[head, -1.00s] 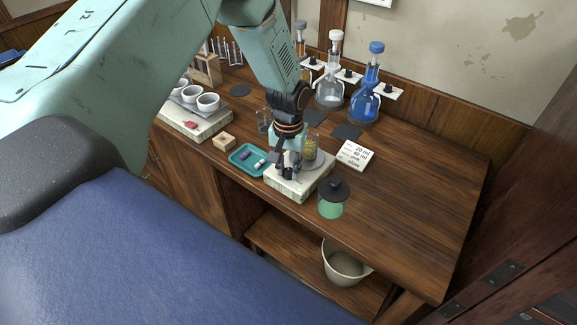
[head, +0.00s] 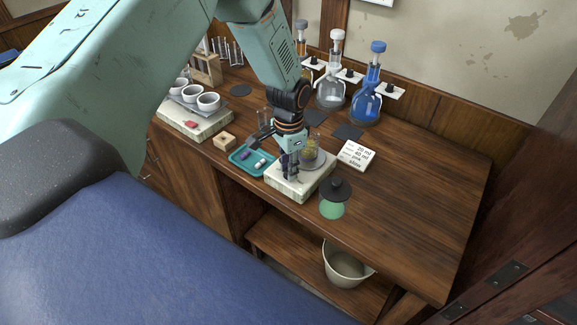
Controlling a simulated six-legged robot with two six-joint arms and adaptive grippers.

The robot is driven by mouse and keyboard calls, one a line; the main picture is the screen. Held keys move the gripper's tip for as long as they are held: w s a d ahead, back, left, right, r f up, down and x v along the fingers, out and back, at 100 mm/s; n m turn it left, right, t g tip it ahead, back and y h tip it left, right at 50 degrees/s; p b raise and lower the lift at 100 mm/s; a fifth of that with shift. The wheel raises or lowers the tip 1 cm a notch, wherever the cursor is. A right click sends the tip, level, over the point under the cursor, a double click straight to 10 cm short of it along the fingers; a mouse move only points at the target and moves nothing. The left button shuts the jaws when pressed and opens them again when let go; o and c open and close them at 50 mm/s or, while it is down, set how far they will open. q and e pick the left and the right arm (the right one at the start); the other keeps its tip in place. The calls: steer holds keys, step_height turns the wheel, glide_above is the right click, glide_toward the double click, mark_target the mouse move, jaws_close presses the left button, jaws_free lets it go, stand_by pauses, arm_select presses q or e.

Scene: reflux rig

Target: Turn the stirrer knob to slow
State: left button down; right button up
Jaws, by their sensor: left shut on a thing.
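The stirrer is a pale, speckled block (head: 296,191) near the front edge of the wooden bench. A glass vessel with yellowish contents (head: 312,152) stands on its back part. My left gripper (head: 289,172) points down at the front of the stirrer, with its fingers at the top face. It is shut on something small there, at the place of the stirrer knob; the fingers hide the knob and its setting. A white card (head: 356,154) to the right carries written lines, the last seeming to read "slow". My right gripper is not in view.
A teal tray (head: 240,168) with small pieces lies just left of the stirrer. Flasks (head: 367,105) line the back. The bench's right side is clear. A bucket (head: 346,268) sits on the shelf below.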

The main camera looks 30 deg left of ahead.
arm_select(q)
steer(key=shift+w, duration=0.1)
stand_by(0.3)
steer(key=c, duration=1.4)
jaws_free()
step_height(320, 180, up, 12)
